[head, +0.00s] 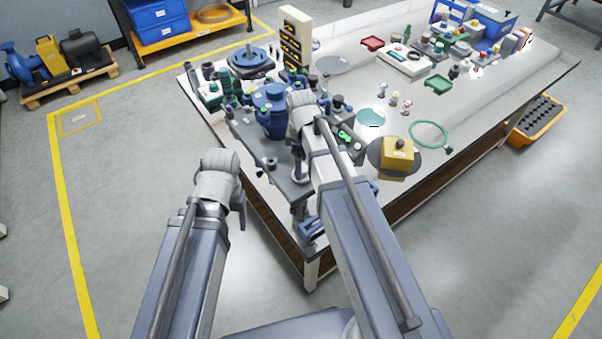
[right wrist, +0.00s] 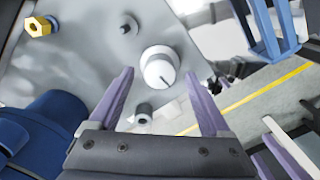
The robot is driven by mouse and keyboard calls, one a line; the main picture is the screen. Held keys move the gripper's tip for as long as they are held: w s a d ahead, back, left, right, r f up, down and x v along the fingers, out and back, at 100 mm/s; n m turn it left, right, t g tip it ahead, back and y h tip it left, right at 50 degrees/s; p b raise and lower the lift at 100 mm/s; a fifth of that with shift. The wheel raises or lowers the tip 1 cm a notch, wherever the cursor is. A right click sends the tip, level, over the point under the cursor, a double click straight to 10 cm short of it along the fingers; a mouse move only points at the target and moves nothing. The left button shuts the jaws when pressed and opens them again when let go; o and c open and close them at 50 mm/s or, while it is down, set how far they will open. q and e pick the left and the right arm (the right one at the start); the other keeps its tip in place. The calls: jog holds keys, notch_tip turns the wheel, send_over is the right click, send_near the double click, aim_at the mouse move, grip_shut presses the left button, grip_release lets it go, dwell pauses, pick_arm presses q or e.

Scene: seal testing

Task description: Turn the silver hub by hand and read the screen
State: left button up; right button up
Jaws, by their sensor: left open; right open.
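In the right wrist view the silver hub (right wrist: 160,66) is a pale round knob with a dark line on its face, on a grey plate (right wrist: 90,50). My right gripper (right wrist: 160,78) is open, its two purple-grey fingers on either side of the hub in the picture. A gap shows on both sides, and I cannot tell whether the fingertips reach down around it. In the head view my right arm hides most of this area. My left gripper (head: 240,208) is open and empty, left of the table's near corner. A dark panel (head: 345,136) with green marks sits beside my right wrist; no reading is legible.
A blue housing (right wrist: 45,125) and a brass hex fitting (right wrist: 38,27) are near the hub. A blue handle (right wrist: 270,30) stands at the right wrist view's upper right. On the table (head: 470,120) are a yellow block (head: 396,153) and a green ring (head: 430,136). Floor left of the table is clear.

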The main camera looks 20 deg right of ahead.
notch_tip(320, 180, down, 2)
jog(key=shift+b, duration=0.55)
pick_arm(q)
jog(key=shift+f, duration=0.95)
pick_arm(e)
jog(key=shift+c, duration=0.4)
grip_shut()
